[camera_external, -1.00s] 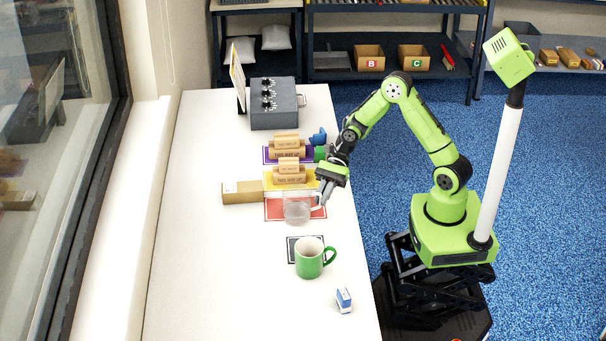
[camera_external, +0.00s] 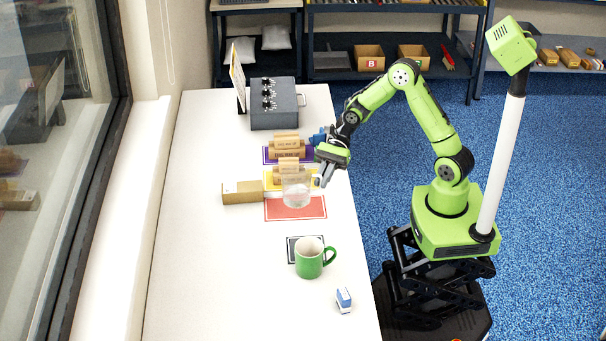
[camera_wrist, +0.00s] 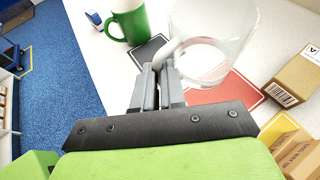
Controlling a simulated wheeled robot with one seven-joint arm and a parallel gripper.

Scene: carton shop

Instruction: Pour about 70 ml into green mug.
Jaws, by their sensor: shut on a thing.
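The green mug (camera_external: 309,262) stands upright on the white table by a small dark-bordered mat, its handle to the right; it also shows at the top of the wrist view (camera_wrist: 128,20). My gripper (camera_external: 323,178) is shut on the handle of a clear jug (camera_external: 296,191). The jug is upright and held above the red mat (camera_external: 295,209), with the mug apart from it, nearer the camera. In the wrist view the fingers (camera_wrist: 168,72) close on the handle of the jug (camera_wrist: 214,50). Some clear liquid seems to lie low in the jug; its amount is hard to tell.
Stacked cartons (camera_external: 289,153) stand on the yellow and purple mats behind the jug. A long carton (camera_external: 242,192) lies left of it. A grey box with knobs (camera_external: 274,105) is at the back. A small blue-and-white item (camera_external: 344,300) lies in front. The table's left side is clear.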

